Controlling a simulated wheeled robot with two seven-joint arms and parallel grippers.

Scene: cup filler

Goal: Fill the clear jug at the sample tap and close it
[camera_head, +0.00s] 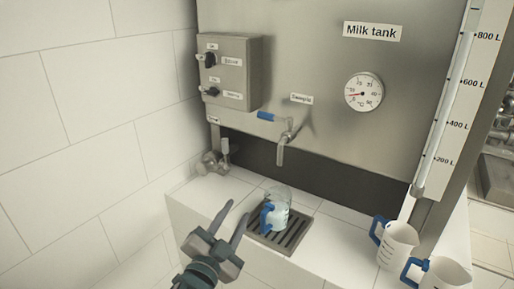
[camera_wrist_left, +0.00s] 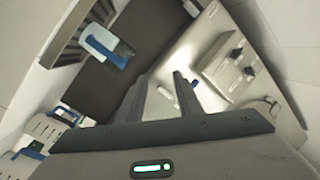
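The clear jug (camera_head: 281,196) with a blue handle (camera_head: 267,215) stands upright on the drain grate (camera_head: 294,237). Its lower part looks pale, as if holding liquid; the level is hard to read. The sample tap (camera_head: 286,138) is above it, its blue lever (camera_head: 265,116) pointing left. No stream shows between spout and jug. My left gripper (camera_head: 233,216) is open and empty, left of the jug and apart from it. In the left wrist view the jug (camera_wrist_left: 120,49) is at upper left, beyond the open fingers (camera_wrist_left: 155,95). My right gripper is not in view.
Two white jugs with blue handles (camera_head: 400,243) (camera_head: 446,274) stand at the right on the white counter (camera_head: 335,232). A switch box (camera_head: 230,72) is on the tank (camera_head: 325,85) at the left. A valve (camera_head: 213,162) sits at the counter's back left. A tiled wall bounds the left.

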